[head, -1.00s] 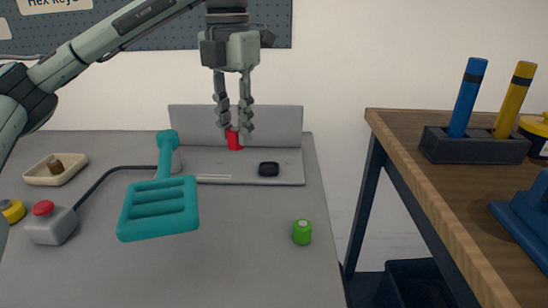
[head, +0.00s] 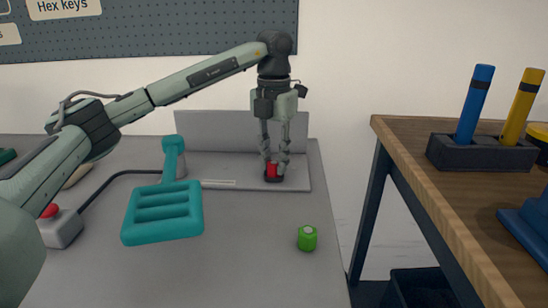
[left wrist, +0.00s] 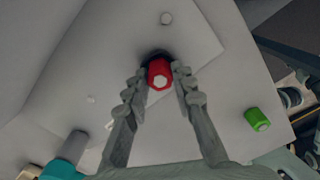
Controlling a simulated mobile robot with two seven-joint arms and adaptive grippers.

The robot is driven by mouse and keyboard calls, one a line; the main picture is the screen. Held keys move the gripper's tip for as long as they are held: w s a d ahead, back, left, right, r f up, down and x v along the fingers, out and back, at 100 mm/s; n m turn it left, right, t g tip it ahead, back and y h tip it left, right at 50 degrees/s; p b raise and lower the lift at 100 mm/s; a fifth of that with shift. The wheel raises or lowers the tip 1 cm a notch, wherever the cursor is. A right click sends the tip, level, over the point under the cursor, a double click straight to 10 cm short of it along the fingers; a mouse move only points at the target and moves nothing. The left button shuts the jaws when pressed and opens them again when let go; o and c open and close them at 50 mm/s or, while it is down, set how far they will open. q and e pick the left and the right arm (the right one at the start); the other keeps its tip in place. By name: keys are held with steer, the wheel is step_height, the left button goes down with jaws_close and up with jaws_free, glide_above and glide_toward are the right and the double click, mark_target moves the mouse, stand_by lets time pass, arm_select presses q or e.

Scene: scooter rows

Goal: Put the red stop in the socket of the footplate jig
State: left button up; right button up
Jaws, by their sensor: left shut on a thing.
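The red stop (head: 272,170) is between the fingers of my left gripper (head: 273,166), which is shut on it. In the left wrist view the red stop (left wrist: 160,74) sits between the fingertips (left wrist: 160,80), at the black socket (left wrist: 154,56). In the head view the socket (head: 273,179) shows as a dark rim just under the stop. How deep the stop sits in it I cannot tell. The footplate jig (head: 225,172) is a grey plate with an upright back panel. My right gripper is not in view.
A green cylinder (head: 307,238) stands on the grey table in front of the jig. A grey box with a red button (head: 60,229) is at the left. A wooden bench (head: 440,190) with a holder of blue and yellow handles stands at the right.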

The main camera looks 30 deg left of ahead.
mark_target(275, 162)
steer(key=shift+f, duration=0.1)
arm_select(q)
steer(key=shift+f, duration=0.1)
steer(key=o, duration=0.9)
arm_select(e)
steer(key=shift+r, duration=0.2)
arm_select(q)
step_height(275, 162, up, 7)
steer(key=shift+d+r, duration=0.1)
steer(key=shift+r+p, duration=0.7)
steer(key=shift+r, duration=1.9)
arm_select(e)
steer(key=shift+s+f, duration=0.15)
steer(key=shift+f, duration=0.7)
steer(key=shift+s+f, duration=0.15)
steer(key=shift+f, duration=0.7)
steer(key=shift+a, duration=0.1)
